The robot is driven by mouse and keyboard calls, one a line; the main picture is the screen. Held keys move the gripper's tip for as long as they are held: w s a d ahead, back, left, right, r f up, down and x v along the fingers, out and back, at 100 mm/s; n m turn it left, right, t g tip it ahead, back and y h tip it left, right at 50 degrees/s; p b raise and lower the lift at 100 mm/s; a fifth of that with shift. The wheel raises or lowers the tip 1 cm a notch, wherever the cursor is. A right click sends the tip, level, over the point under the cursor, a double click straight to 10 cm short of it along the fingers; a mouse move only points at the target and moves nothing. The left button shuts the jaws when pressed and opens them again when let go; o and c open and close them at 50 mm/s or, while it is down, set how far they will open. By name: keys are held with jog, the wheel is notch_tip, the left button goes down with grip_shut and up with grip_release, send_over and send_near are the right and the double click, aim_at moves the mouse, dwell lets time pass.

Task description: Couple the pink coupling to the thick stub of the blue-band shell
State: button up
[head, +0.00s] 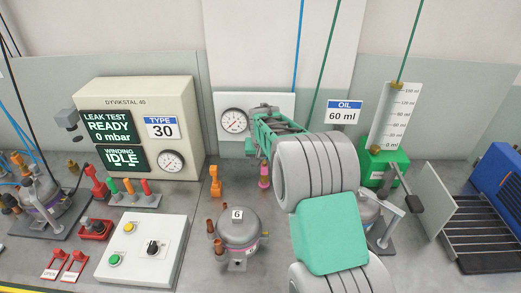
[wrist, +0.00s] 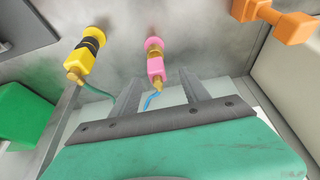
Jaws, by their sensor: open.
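The pink coupling (wrist: 155,66), with a yellow middle and brass tip, stands in front of my open gripper (wrist: 162,88) in the wrist view. It lies roughly between the lines of the two fingers, just beyond their tips, and is not gripped. A blue hose end shows at its brass tip. In the head view the coupling (head: 264,175) shows below my gripper, near the back of the bench. A grey shell (head: 238,232) marked 6, with copper stubs, stands in front. Another shell (head: 45,196) stands at the left. I cannot tell which has a blue band.
A yellow-black coupling (wrist: 85,56) stands to the left in the wrist view. An orange part (head: 215,182) stands left of the pink coupling. A leak-test box (head: 140,128), a control box (head: 143,248) and a green oil stand (head: 383,165) surround the area. My arm hides part of the right side.

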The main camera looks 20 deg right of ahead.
aim_at(264, 170)
jog(key=shift+f, duration=0.45)
jog(key=x, duration=0.2)
jog(key=p+x, duration=0.1)
jog(key=x, duration=0.3)
jog(key=shift+w+d+f+p, duration=0.15)
jog(key=shift+d+f+p, duration=0.05)
jog(key=shift+d+p, duration=0.2)
grip_shut()
dwell(1.3)
jog(key=c, duration=0.7)
grip_release()
grip_shut()
